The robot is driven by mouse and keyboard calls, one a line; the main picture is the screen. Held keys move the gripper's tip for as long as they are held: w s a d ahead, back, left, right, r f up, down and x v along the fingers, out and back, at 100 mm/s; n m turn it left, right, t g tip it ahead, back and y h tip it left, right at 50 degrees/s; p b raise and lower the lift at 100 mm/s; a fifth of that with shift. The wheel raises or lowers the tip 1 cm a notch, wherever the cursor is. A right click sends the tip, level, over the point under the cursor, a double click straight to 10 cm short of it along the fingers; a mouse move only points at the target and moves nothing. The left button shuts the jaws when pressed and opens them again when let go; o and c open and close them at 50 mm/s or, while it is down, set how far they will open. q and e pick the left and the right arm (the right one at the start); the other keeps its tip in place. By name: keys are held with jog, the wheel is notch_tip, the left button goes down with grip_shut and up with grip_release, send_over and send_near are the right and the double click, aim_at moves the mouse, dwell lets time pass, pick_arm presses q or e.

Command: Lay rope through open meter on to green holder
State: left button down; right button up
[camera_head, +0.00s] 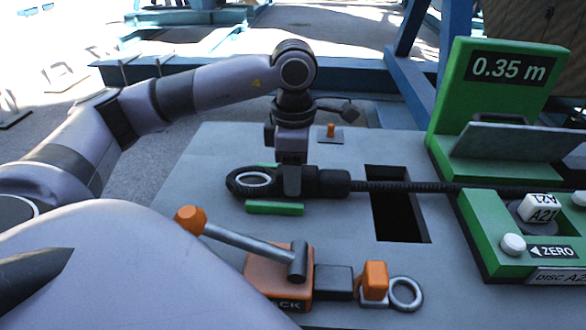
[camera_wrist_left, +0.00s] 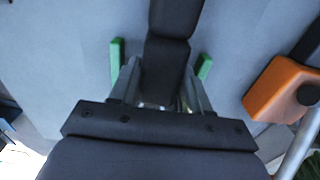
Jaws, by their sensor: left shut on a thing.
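The dark rope (camera_head: 405,187) runs level from its thick black end piece with a ring (camera_head: 254,180) to the right, over the green meter (camera_head: 480,215). The meter's upper plate is raised and its display reads 0.35 m. My left gripper (camera_head: 292,190) is shut on the rope's black end piece, which also shows in the left wrist view (camera_wrist_left: 167,65). The end piece lies at the green holder (camera_head: 275,208), between its two green bars; whether it rests on the surface I cannot tell. The bars flank my fingers in the left wrist view (camera_wrist_left: 204,67). My right gripper is not in view.
An orange clamp block (camera_head: 268,272) with an orange-knobbed lever stands in front of the holder, with a ringed orange piece (camera_head: 374,281) to its right. A dark rectangular opening (camera_head: 400,222) lies under the rope. A small orange peg (camera_head: 331,132) stands behind.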

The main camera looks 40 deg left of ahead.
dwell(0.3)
pick_arm(q)
jog(key=shift+c, duration=2.2)
grip_release()
jog(key=shift+f, duration=0.1)
notch_tip(320, 180, up, 7)
jog(key=shift+r+p, duration=0.2)
jog(key=shift+p, duration=0.45)
jog(key=shift+d, duration=0.1)
